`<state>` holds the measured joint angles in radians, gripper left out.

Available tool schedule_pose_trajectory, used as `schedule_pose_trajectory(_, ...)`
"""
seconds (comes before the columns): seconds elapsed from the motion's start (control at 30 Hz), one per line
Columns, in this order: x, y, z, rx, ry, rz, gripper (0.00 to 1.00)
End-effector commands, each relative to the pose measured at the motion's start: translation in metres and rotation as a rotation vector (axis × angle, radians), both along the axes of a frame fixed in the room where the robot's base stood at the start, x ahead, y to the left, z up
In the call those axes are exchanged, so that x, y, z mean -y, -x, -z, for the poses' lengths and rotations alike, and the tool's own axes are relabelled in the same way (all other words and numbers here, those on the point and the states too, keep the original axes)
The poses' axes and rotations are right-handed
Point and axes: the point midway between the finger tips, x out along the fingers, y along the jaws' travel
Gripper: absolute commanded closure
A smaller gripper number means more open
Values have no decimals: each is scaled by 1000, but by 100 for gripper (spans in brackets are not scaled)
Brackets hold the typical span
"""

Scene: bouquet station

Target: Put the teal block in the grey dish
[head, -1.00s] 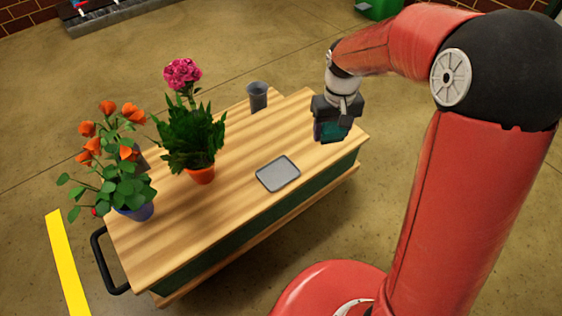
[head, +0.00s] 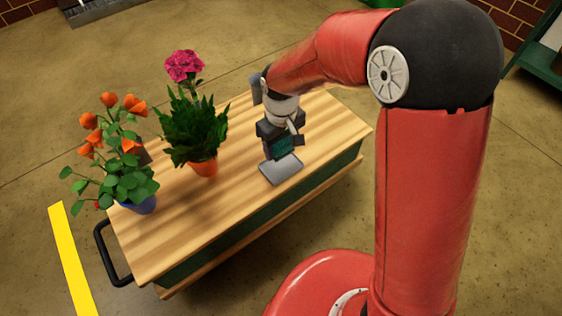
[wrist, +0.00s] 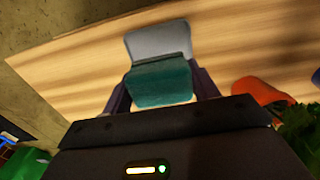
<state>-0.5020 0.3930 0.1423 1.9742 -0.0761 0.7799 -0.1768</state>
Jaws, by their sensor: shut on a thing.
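The teal block (head: 283,146) is between the fingers of my gripper (head: 279,150), which is shut on it. In the wrist view the teal block (wrist: 160,82) fills the space between the two dark fingers. The grey dish (head: 281,170) lies flat on the wooden cart top. In the head view the block is above the dish's far part, and I cannot tell whether it touches. In the wrist view the grey dish (wrist: 158,40) shows just beyond the block, partly hidden by it.
A plant with a pink flower in an orange pot (head: 203,167) stands left of my gripper. A plant with orange flowers in a blue pot (head: 141,204) stands farther left. The cart top (head: 220,215) is bare in front.

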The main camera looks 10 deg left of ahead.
Motion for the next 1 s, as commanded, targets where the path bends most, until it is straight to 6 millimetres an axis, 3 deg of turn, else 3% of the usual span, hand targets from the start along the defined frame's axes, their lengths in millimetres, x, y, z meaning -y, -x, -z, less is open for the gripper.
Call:
schedule_pose_trajectory(0.03,0,0,11,-1,2,0,69)
schedule_pose_trajectory(0.27,0,0,29,0,0,-1,69)
schedule_pose_trajectory(0.53,0,0,66,-1,1,-1,69)
schedule_pose_trajectory(0.93,0,0,72,1,0,0,69)
schedule_pose_trajectory(0.97,0,0,72,1,0,0,39)
schedule_pose_trajectory(1.0,0,0,71,1,0,0,34)
